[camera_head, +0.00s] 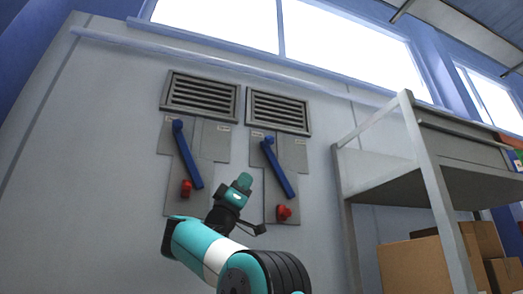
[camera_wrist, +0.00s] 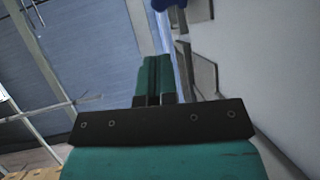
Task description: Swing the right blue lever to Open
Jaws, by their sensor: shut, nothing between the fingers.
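The right blue lever (camera_head: 277,168) is on a grey wall plate under the right vent in the head view. It slants from its upper-left hub down to the lower right. Small labels near its top are too small to read. My gripper (camera_head: 244,180) is left of this lever in the picture, between the two levers, with a visible gap. Its teal fingers are together and empty, as the wrist view (camera_wrist: 154,78) also shows. A blue part (camera_wrist: 169,4) is cut off at the top of the wrist view; I cannot tell which lever it belongs to.
A left blue lever (camera_head: 187,154) slants the same way. Red knobs sit below the left lever (camera_head: 186,189) and right lever (camera_head: 284,212). Vents (camera_head: 278,111) are above. A metal shelf (camera_head: 385,178) and cardboard boxes (camera_head: 413,266) stand at right.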

